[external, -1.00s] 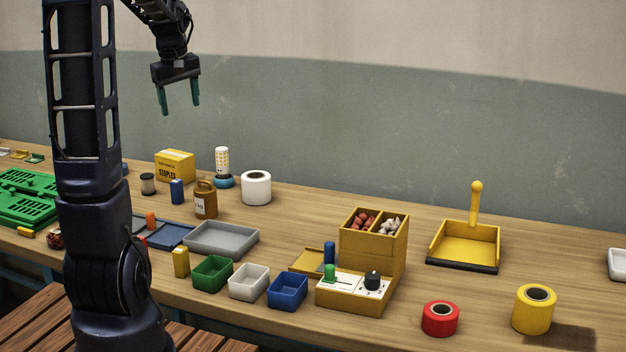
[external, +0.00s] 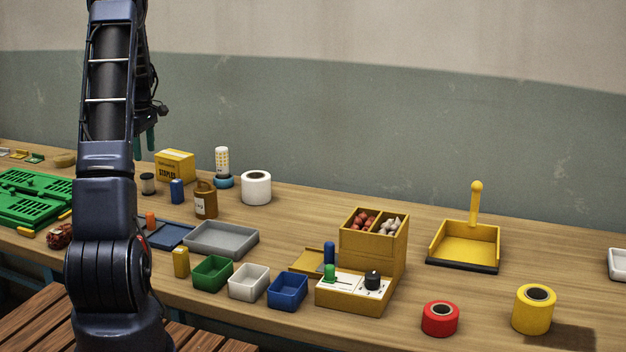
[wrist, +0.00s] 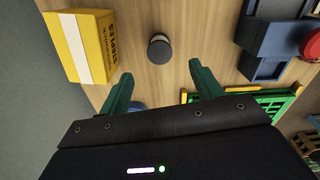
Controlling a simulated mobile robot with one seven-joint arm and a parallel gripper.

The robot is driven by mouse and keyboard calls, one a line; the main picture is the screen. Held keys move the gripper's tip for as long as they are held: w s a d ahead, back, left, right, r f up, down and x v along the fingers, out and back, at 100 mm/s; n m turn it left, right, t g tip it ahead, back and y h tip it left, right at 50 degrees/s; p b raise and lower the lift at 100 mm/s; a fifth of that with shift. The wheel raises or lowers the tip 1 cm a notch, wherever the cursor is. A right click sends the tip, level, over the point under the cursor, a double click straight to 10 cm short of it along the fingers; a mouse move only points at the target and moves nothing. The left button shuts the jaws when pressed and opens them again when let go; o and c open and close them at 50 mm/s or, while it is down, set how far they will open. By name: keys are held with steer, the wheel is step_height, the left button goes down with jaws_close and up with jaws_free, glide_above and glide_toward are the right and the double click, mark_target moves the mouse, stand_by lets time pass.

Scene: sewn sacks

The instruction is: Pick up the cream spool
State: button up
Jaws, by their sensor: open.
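My gripper (external: 145,145) is above the bench, partly hidden behind my arm. In the wrist view my gripper (wrist: 160,71) has its green fingers spread apart with nothing held; the spool is apart from them.
A green crate (external: 32,197) lies at left. Small bins and a grey tray (external: 221,239) are in front. Bare wood surrounds the spool.

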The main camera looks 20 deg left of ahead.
mark_target(147, 175)
steer(key=shift+a+f, duration=0.25)
steer(key=shift+f, duration=0.3)
step_height(147, 175, down, 10)
steer(key=shift+d+f, duration=0.1)
steer(key=c, duration=1.1)
